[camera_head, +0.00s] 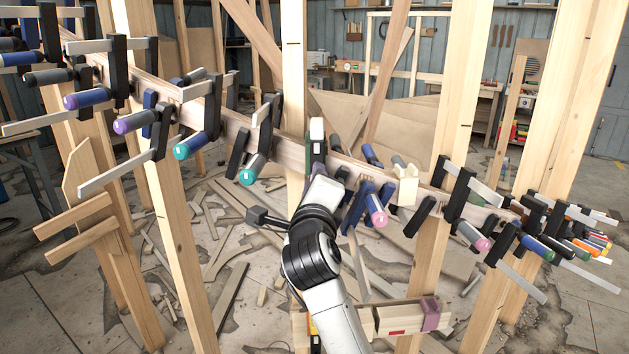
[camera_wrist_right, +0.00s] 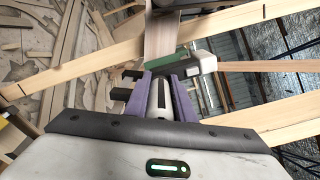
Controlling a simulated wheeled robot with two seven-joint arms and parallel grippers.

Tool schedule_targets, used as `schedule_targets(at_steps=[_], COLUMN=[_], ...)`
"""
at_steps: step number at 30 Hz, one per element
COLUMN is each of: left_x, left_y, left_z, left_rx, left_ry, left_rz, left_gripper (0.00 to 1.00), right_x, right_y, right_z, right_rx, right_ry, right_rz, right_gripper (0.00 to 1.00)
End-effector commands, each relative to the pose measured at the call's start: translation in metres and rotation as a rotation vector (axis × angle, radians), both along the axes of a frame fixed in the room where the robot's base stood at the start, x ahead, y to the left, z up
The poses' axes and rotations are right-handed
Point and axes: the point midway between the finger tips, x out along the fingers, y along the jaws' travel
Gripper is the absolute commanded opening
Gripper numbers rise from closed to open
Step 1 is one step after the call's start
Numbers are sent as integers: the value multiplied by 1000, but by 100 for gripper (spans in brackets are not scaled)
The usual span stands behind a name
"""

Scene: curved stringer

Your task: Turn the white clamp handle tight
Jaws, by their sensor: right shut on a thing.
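The white clamp handle (camera_wrist_right: 160,97) shows in the right wrist view, lying between the two purple fingers of my right gripper (camera_wrist_right: 160,94). The fingers are shut on it, one on each side. A white and green clamp part (camera_wrist_right: 196,66) is just beyond the fingertips. In the head view, my right arm reaches up from the bottom to the middle of the curved wooden stringer (camera_head: 285,150). A white-topped clamp end (camera_head: 317,128) sticks up there above the stringer. My wrist hides the handle and most of the fingers in that view. My left gripper is not in view.
Several clamps with coloured handles line the stringer on both sides, such as a teal-ended one (camera_head: 255,170) to the left and a pink-ended one (camera_head: 376,210) close on the right. Upright wooden posts (camera_head: 430,270) stand around. Wood scraps litter the floor.

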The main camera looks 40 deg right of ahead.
Motion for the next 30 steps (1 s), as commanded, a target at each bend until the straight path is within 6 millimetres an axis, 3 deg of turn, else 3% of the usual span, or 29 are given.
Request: schedule_targets(at_steps=[30], left_x=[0], left_y=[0], left_z=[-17], left_rx=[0], left_ry=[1], left_rz=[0], left_gripper=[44], right_x=[-2], right_y=[-2], right_z=[1], right_rx=[758], right_ry=[-544], right_rz=[1], right_gripper=[0])
